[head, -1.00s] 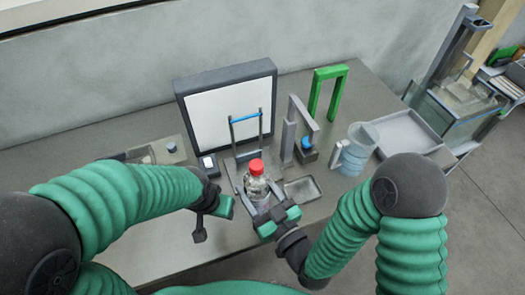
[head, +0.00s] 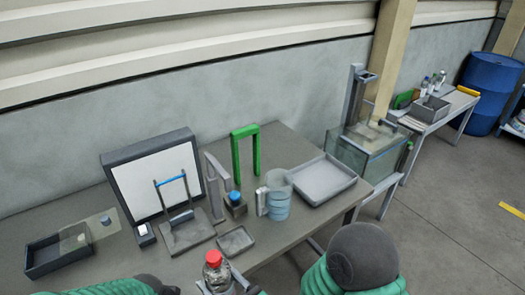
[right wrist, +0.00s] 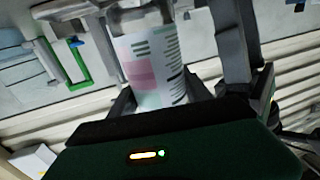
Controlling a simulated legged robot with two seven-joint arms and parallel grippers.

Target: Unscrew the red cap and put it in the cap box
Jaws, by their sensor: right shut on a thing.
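A clear bottle (head: 219,279) with a red cap (head: 213,258) on its top is at the bottom edge of the head view, upright, its lower part cut off. In the right wrist view the bottle's white and pink label (right wrist: 152,68) fills the space between the fingers of my right gripper (right wrist: 175,88), which is shut on the bottle. The red cap does not show there. My left gripper is not in view; only part of its arm shows at the bottom of the head view. I cannot tell which container is the cap box.
A small grey tray (head: 236,243), a stand with a blue bar (head: 169,181) and a white-faced panel (head: 128,176) are beyond the bottle. A dark open box (head: 42,267) lies left. A green arch (head: 235,154), blue-tinted beaker (head: 279,207) and large grey tray (head: 350,183) are farther right.

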